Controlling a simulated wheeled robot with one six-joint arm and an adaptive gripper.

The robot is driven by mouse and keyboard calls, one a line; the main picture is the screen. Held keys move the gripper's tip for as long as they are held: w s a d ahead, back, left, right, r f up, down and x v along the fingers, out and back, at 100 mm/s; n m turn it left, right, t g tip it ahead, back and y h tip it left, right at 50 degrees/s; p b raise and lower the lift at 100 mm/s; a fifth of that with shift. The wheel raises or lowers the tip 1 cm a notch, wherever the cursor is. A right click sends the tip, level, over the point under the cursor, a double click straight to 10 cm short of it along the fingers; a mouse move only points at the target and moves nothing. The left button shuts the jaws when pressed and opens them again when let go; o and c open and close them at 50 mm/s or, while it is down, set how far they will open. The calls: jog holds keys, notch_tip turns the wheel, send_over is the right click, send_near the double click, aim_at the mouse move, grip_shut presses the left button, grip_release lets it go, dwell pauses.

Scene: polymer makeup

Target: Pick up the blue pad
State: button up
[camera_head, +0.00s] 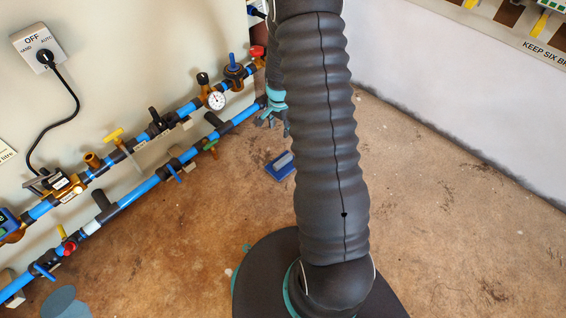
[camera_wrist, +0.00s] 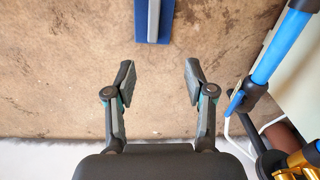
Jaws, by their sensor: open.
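The blue pad (camera_head: 280,165) lies flat on the brown floor, just left of my arm in the head view. It has a grey raised strip along its middle. In the wrist view the blue pad (camera_wrist: 140,22) is at the top centre, cut off by the frame edge. My gripper (camera_wrist: 157,80) is open and empty, with its two fingertips apart. The pad appears beyond the fingertips, roughly in line with the gap between them, and nothing touches it. In the head view my gripper (camera_head: 272,114) is partly hidden behind my arm.
Blue pipes (camera_head: 165,172) with valves and a gauge (camera_head: 216,100) run along the left wall. The pipes also show at the right of the wrist view (camera_wrist: 280,48). A white wall (camera_head: 450,110) stands at the right. The floor around the pad is clear.

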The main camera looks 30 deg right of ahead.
jog(key=m, duration=0.2)
send_over(283, 160)
jog(key=shift+g, duration=0.3)
notch_tip(283, 160, down, 15)
jog(key=shift+d+r+b, duration=0.15)
jog(key=shift+r+b, duration=0.05)
jog(key=shift+b, duration=0.2)
jog(key=shift+n, duration=0.3)
jog(key=shift+w+f+b, duration=0.15)
jog(key=shift+f+b, duration=0.35)
jog(key=shift+f, duration=2.5)
grip_shut()
